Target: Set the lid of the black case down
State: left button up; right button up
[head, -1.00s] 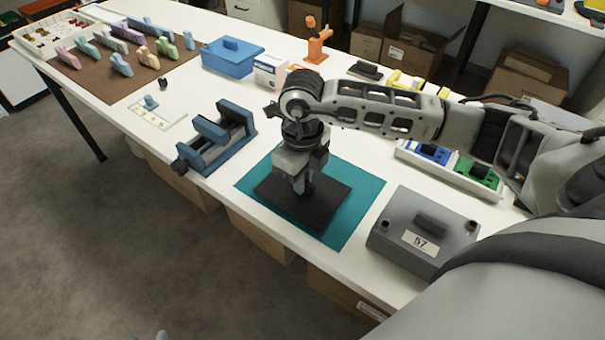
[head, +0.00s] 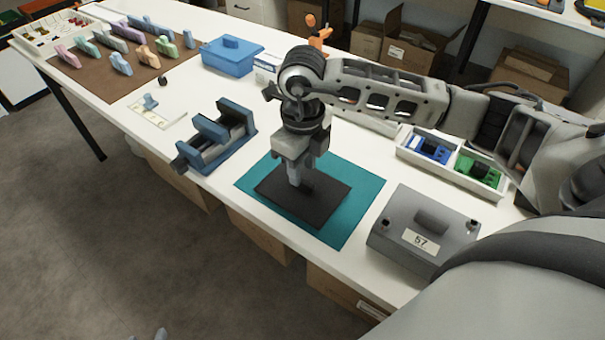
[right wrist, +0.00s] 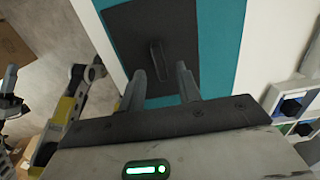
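The black lid (head: 318,203), a thin dark plate with a bar handle, lies flat on the teal mat (head: 352,229). In the right wrist view the lid (right wrist: 180,22) shows its handle (right wrist: 157,58) beyond the fingertips. My right gripper (head: 296,180) points straight down over the lid; its two fingers (right wrist: 161,70) are apart, with nothing between them that I can see gripped. No separate black case body is seen apart from this plate. Small grey tips at the bottom edge of the head view may be my left gripper; its state is unclear.
A grey box marked 57 (head: 405,253) stands right of the mat, a blue vise (head: 222,140) to its left. A white tray with blue and green parts (head: 455,163) sits behind right. A blue lidded box (head: 232,58) is farther back. The table's front edge runs close to the mat.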

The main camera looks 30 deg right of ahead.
aim_at(303, 180)
notch_tip(303, 180, up, 9)
jog(key=shift+f, duration=0.15)
dwell(0.5)
